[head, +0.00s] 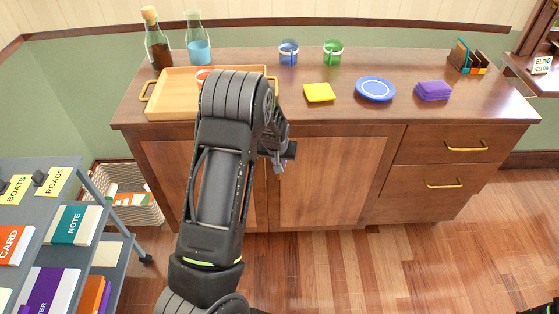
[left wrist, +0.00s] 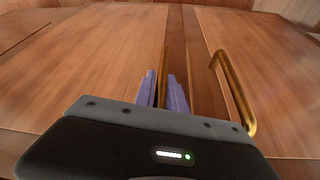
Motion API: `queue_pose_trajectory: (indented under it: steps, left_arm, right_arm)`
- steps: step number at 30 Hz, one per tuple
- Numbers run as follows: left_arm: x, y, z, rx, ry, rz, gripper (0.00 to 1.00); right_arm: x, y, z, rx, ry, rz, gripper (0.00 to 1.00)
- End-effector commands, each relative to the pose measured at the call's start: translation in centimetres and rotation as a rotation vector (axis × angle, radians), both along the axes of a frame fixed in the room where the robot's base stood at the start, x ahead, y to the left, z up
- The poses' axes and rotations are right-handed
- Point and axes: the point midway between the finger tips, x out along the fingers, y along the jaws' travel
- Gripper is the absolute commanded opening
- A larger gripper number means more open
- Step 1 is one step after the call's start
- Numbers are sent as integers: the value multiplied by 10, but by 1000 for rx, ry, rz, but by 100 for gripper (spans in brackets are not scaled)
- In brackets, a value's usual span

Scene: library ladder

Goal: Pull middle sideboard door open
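The wooden sideboard (head: 400,118) stands ahead with its middle door (head: 325,180) flush in the front. The left door (head: 165,165) is also closed and partly hidden by my left arm. My left gripper (head: 288,158) is at the middle door's left edge, near the seam between the doors. In the left wrist view, its purple fingers (left wrist: 163,95) lie close on both sides of a brass handle (left wrist: 162,62), seemingly shut on it. A second brass handle (left wrist: 228,78) stands free, to the right in that view. My right gripper does not show.
Brass-handled drawers (head: 445,183) are at the sideboard's right. Its top bears a tray (head: 165,92), bottles, cups, a blue plate (head: 375,89) and napkins. A book cart (head: 85,180) and a basket (head: 135,205) stand left. The floor (head: 400,265) before the doors is clear.

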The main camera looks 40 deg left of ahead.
Motion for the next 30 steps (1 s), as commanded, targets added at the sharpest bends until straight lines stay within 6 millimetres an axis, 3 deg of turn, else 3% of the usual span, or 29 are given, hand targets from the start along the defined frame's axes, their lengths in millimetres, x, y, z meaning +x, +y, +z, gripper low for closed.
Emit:
queue_pose_trajectory:
  steps: [5, 30]
  left_arm:
    - [0, 0, 0, 0, 0, 0, 0]
    - [0, 0, 0, 0, 0, -1, 0]
  right_arm:
    - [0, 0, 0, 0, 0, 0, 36]
    - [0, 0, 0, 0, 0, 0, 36]
